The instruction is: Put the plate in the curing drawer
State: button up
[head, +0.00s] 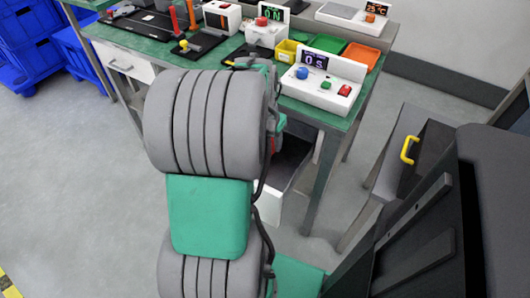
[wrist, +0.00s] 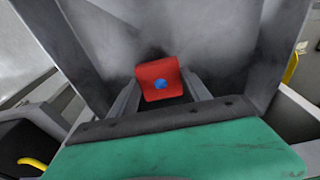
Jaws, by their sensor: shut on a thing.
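The plate (wrist: 158,71) is a small red piece with a blue round spot, at the centre of the wrist view. My gripper (wrist: 162,90) is shut on it, with a grey finger on either side. The plate is in front of a grey, open-topped drawer-like interior (wrist: 190,35); I cannot tell whether it touches the bottom. In the head view my arm hides the gripper. A grey open drawer (head: 306,170) shows below the green-topped bench, with a bit of red beside my arm. I cannot tell for sure that this is the curing drawer.
A dark drawer front with a yellow handle (head: 409,150) stands at the right. The green-topped bench (head: 215,50) carries a button box (head: 320,82), a yellow bin (head: 287,50), an orange tray (head: 361,56) and other devices. Blue crates (head: 30,45) stand far left. The left floor is clear.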

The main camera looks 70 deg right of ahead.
aim_at(266, 144)
notch_tip(266, 144, down, 4)
jog(key=shift+f+b, duration=0.15)
jog(key=shift+b, duration=0.25)
jog(key=shift+f, duration=0.1)
jog(key=o, duration=1.3)
jog(key=shift+o, duration=0.2)
jog(key=r+p, duration=0.1)
jog(key=r, duration=0.3)
jog(key=a+r, duration=0.1)
jog(key=r, duration=0.3)
jog(key=a+r+p, duration=0.1)
jog(key=r, duration=0.3)
jog(key=shift+w+p, duration=0.2)
jog(key=shift+p, duration=0.1)
jog(key=shift+d+r, duration=0.1)
jog(key=shift+r, duration=0.05)
